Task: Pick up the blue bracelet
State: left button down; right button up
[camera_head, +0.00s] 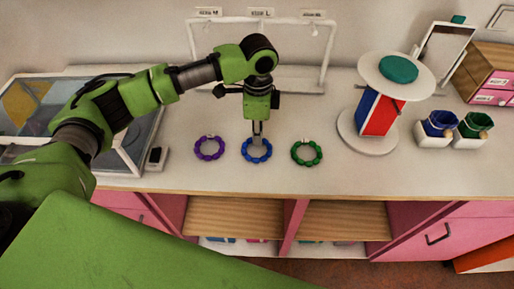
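The blue bracelet (257,157) is a ring of beads lying flat on the white counter (330,180), between a purple bracelet (209,154) and a green bracelet (307,161). My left gripper (257,138) points straight down at the far part of the blue bracelet's ring. Its narrow fingers overlap the ring's far edge and hide a little of it. I cannot tell whether the fingers touch the beads, or whether they are open or shut. My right gripper is not in view.
A white frame stand (326,55) rises behind the bracelets. A glass-topped case (132,150) lies left. The counter's front edge is close to the bracelets.

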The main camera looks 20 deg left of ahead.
pick_arm(q)
jog(key=shift+r, duration=0.15)
jog(key=shift+r+b, duration=0.4)
jog(key=shift+r, duration=0.25)
jog(key=s+d+r+b, duration=0.1)
jog(key=s+d+r, duration=0.3)
jog(key=s+r, duration=0.7)
jog(key=shift+s+r+b, duration=0.25)
jog(key=shift+s+b, duration=0.15)
jog(key=shift+s, duration=0.85)
